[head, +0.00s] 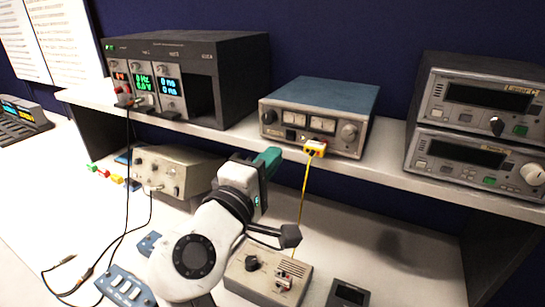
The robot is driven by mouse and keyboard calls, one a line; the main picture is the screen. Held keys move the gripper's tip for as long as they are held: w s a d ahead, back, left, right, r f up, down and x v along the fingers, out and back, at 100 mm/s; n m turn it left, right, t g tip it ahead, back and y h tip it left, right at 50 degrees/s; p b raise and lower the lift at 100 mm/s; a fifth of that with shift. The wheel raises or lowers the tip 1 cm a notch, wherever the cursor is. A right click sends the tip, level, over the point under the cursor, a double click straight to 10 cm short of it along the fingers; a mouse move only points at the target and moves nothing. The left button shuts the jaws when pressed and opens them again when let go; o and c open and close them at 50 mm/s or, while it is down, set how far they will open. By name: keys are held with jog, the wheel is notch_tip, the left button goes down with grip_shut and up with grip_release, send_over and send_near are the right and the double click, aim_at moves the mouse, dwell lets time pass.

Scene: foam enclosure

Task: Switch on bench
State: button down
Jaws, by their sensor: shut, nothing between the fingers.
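The bench (345,255) is a white work surface with a raised white shelf (235,135) behind it, against a dark blue wall. My gripper (270,158) is at the end of my white arm, in the middle of the view. Its teal tip is close in front of the left side of the blue-topped power supply (320,85) on the shelf. I cannot tell whether it touches. The gripper is shut and holds nothing. The power supply has two meters, knobs and a yellow plug (316,148). My arm hides part of the bench behind it.
A dark instrument rack (200,65) with lit displays stands left on the shelf. Two stacked instruments (482,105) with dark displays stand right. A beige unit (175,172), a grey box (262,275) and a blue switch strip (125,288) are below.

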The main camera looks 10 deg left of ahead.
jog(key=b+v, duration=0.1)
jog(key=v, duration=0.7)
jog(key=shift+s+f+b, duration=0.3)
jog(key=shift+s, duration=0.05)
jog(key=shift+a, duration=0.15)
